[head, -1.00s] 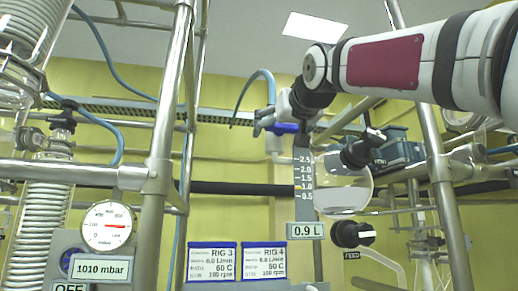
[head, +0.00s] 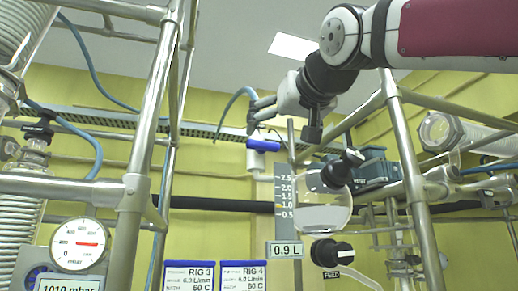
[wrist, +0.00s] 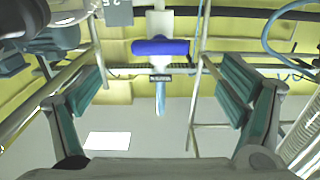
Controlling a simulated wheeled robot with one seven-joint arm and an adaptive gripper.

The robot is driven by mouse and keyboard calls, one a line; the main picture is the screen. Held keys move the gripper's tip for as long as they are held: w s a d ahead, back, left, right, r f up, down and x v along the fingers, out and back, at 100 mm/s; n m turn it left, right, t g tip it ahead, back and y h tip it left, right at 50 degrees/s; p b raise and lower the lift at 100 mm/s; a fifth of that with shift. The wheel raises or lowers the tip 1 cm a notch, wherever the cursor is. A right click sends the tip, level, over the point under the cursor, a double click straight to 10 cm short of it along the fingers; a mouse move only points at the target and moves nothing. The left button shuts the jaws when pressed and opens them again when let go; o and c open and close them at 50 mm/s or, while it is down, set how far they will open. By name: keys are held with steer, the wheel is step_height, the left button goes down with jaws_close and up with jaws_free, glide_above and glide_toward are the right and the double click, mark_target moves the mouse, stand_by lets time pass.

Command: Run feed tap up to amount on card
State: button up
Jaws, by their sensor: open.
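The black feed knob (head: 331,252) sits above a FEED label (head: 331,274), below a round glass vessel (head: 322,215) holding clear liquid. A display (head: 286,250) reads 0.9 L. My gripper (head: 258,112) is open and empty, well above the feed knob and just above a blue handle (head: 263,145) on a white body. In the wrist view the blue handle (wrist: 160,47) shows ahead, between the spread fingers. The feed knob is not recognizable there.
Cards for RIG 3 (head: 190,275) and RIG 4 (head: 244,275) hang low; both show 6.0 L/min and 60 C. A pressure gauge (head: 78,245) is at left. Steel posts (head: 150,150) and rails frame the space. A second black knob (head: 342,168) overlaps the vessel.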

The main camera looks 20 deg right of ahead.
mark_target(265, 144)
steer(key=shift+s, duration=0.55)
steer(key=w, duration=1.2)
steer(key=shift+r, duration=0.2)
stand_by(0.4)
steer(key=c, duration=1.2)
